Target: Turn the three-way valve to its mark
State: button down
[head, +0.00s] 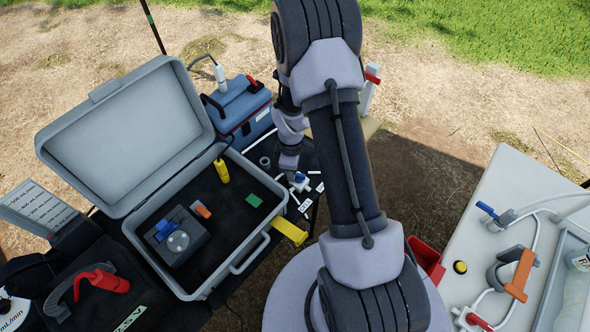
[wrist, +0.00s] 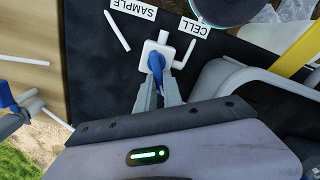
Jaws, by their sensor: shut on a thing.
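The three-way valve (wrist: 164,45) is a small white body with a blue handle (wrist: 154,62), mounted on a dark panel. Its ports face the SAMPLE label (wrist: 133,9) and the CELL label (wrist: 188,28), with a white stroke beside each label. My gripper (wrist: 157,80) is closed on the blue handle from below in the wrist view, and its fingertips cover the handle's lower part. In the head view the valve (head: 300,182) is small, just below my gripper, right of the open grey case. I cannot tell which white stroke is the handle's mark.
The open grey case (head: 262,262) stands left of the valve. Another blue-handled valve (head: 497,215) sits on the light table at right. In the wrist view a round container (wrist: 222,22) and a yellow bar (wrist: 298,52) are near.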

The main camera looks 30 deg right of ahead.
jog(key=shift+s+a+r+n+p, duration=0.1)
jog(key=shift+s+n+p, duration=0.05)
jog(key=shift+n, duration=0.35)
jog(key=shift+s+a+n+p, duration=0.1)
jog(key=shift+n+p, duration=0.05)
jog(key=shift+n, duration=0.35)
jog(key=n, duration=0.3)
jog(key=shift+s, duration=0.25)
jog(key=n, duration=0.2)
jog(key=s+n+p, duration=0.1)
jog(key=n, duration=0.1)
jog(key=shift+a+n, duration=0.1)
jog(key=shift+n, duration=0.3)
jog(key=shift+s+n, duration=0.1)
jog(key=shift+n, duration=0.6)
jog(key=shift+n+p, duration=0.3)
jog(key=shift+n, duration=0.1)
jog(key=c, duration=1.4)
grip_release()
